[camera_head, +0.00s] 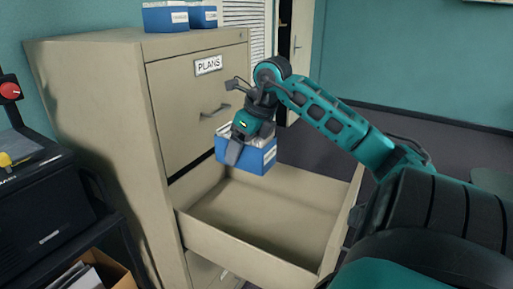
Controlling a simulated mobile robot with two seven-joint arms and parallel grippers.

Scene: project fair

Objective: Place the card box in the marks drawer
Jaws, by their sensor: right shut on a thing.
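A blue card box (262,158) with a white label and pale cards inside is held by my right gripper (234,150), which is shut on its near side. The box hangs above the back part of an open, empty-looking beige drawer (262,262), apart from the drawer floor. The drawer's front faces away from me, so no label on it can be read. The closed drawer above carries a "PLANS" label (208,65). My left gripper is not in view.
The beige filing cabinet (90,110) stands at the left, with two more blue boxes (165,18) on top. A black machine (35,200) with a red knob stands at far left above a carton of papers (105,270). Open floor lies at the right, behind my right arm.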

